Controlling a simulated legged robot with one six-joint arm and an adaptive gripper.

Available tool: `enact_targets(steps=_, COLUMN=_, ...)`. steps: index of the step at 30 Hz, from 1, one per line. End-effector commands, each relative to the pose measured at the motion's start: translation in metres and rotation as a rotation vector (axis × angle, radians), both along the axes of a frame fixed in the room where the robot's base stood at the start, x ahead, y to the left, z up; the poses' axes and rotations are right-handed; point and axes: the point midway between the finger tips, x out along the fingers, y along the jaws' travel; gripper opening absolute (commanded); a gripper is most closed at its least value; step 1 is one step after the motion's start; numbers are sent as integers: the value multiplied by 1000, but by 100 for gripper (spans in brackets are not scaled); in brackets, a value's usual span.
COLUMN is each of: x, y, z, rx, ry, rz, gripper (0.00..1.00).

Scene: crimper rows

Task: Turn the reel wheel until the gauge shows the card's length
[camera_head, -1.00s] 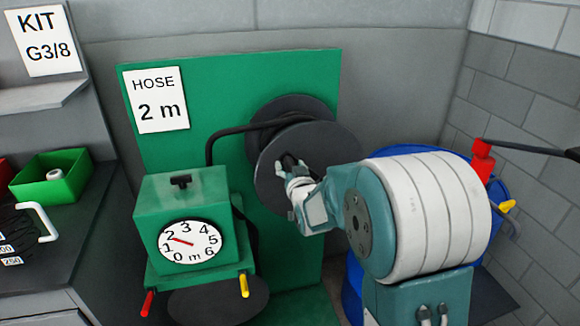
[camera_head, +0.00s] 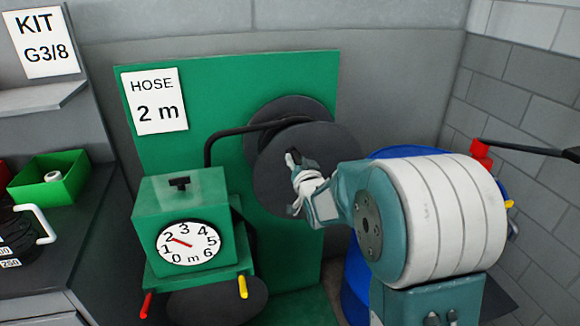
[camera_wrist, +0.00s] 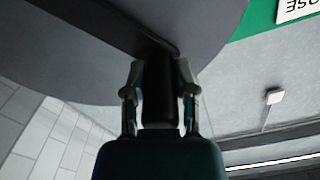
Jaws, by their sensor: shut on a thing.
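The reel wheel (camera_head: 330,145) is a dark grey disc on a green panel. It fills the top of the wrist view (camera_wrist: 60,75). My gripper (camera_head: 297,167) is shut on the wheel's black handle (camera_head: 290,158). In the wrist view the handle (camera_wrist: 158,95) stands between the two fingers of my gripper (camera_wrist: 160,85). The round white gauge (camera_head: 188,254) reads 0 to 6 m. Its red needle (camera_head: 182,242) points up-left, close to the 2; whether exactly on it is hard to tell. The white card (camera_head: 155,100) reads "HOSE 2 m".
A black hose (camera_head: 235,134) runs from the reel to the green gauge box (camera_head: 180,205), which has red and yellow levers. A blue barrel (camera_head: 357,275) stands behind my arm. A bench with a green bin (camera_head: 55,190) is at left. A block wall closes the right side.

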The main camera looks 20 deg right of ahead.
Motion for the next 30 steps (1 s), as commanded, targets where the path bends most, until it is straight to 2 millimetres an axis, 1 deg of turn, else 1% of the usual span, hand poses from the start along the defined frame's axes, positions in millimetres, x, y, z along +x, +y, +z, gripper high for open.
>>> enact_targets(steps=1, x=1, y=-5, z=4, rx=33, ry=-4, rz=-3, gripper=0)
enact_targets(steps=4, x=1, y=-11, z=7, rx=94, ry=-4, rz=-3, gripper=0)
enact_targets(steps=9, x=1, y=-20, z=13, rx=126, ry=-6, rz=-2, gripper=0)
enact_targets(steps=18, x=0, y=-19, z=12, rx=123, ry=-3, rz=-3, gripper=0)
enact_targets(steps=19, x=0, y=-19, z=12, rx=123, ry=-2, rz=-2, gripper=46)
enact_targets(steps=21, x=0, y=-19, z=12, rx=123, ry=-1, rz=-2, gripper=70)
enact_targets(steps=30, x=0, y=-19, z=12, rx=123, ry=-2, rz=-1, gripper=70)
